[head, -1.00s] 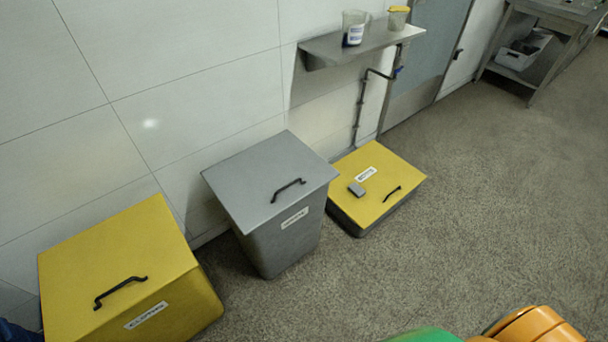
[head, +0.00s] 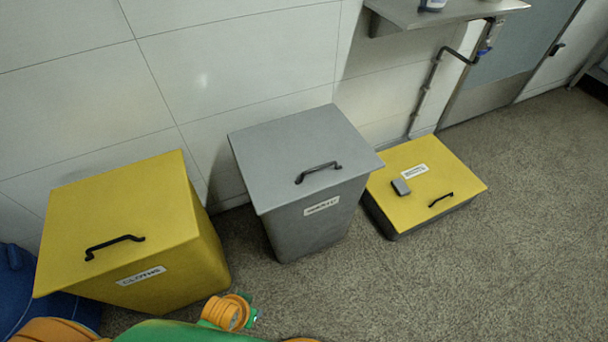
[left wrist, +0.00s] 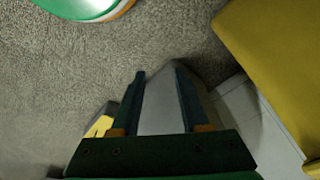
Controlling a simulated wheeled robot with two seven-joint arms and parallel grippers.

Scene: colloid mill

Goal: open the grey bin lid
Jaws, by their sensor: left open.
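The grey bin (head: 315,222) stands against the wall in the middle of the head view. Its flat grey lid (head: 290,145) is closed, with a black handle (head: 318,172) near the front edge and a white label below on the bin's front. In the left wrist view, my left gripper (left wrist: 160,75) has its dark fingers apart, with no object held between them. A grey surface (left wrist: 165,105), apparently the grey bin, shows beyond and between the fingers. The left fingertips are not clear in the head view. My right gripper is in neither view.
A yellow bin (head: 125,215) with a black handle stands left of the grey bin. A wall shelf (head: 440,14) is above. The floor in front is clear.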

